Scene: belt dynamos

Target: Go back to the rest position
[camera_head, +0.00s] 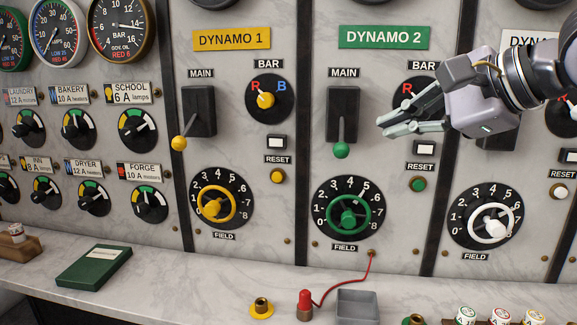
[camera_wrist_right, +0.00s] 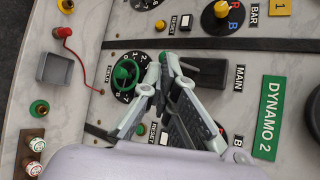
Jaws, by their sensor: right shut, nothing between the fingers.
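My right gripper (camera_head: 382,124) reaches in from the right in front of the DYNAMO 2 panel, its fingers pointing left and together with nothing between them. It partly covers the BAR selector (camera_head: 405,88) of that panel. In the right wrist view the gripper (camera_wrist_right: 164,62) overlaps the green knob end of the MAIN lever; in the head view it is to the right of that lever's green knob (camera_head: 341,150), apart in the picture. The lever hangs down. My left gripper is in neither view.
Green FIELD wheel (camera_head: 349,213) and RESET button (camera_head: 418,184) sit below the gripper. On the ledge (camera_head: 200,285) are a green book (camera_head: 94,266), a grey tray (camera_head: 357,307), a red plug (camera_head: 304,303) with a cable, and several labelled fuses at the right.

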